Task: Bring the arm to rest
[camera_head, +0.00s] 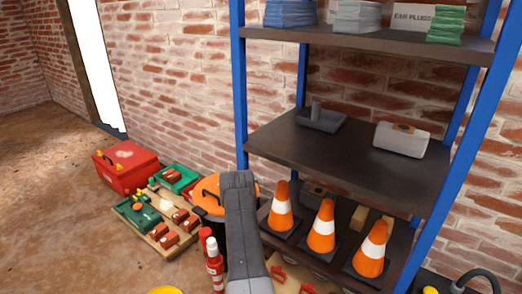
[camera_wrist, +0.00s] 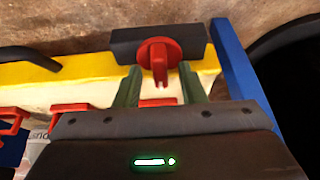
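My arm shows in the head view as a thick grey link rising from the bottom edge in front of the lower shelf; my gripper is not visible there. In the wrist view my gripper (camera_wrist: 160,85) has two green fingers standing apart with a clear gap. Beyond the fingertips is a red knob (camera_wrist: 158,52) on a black block (camera_wrist: 190,40). The knob's narrow stem lines up with the gap, and neither finger visibly touches it. I cannot tell how far away it is.
A blue-posted shelf (camera_head: 350,165) holds a grey tray (camera_head: 320,119) and white case (camera_head: 401,140). Orange cones (camera_head: 321,228) stand low. Floor at far left is clear.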

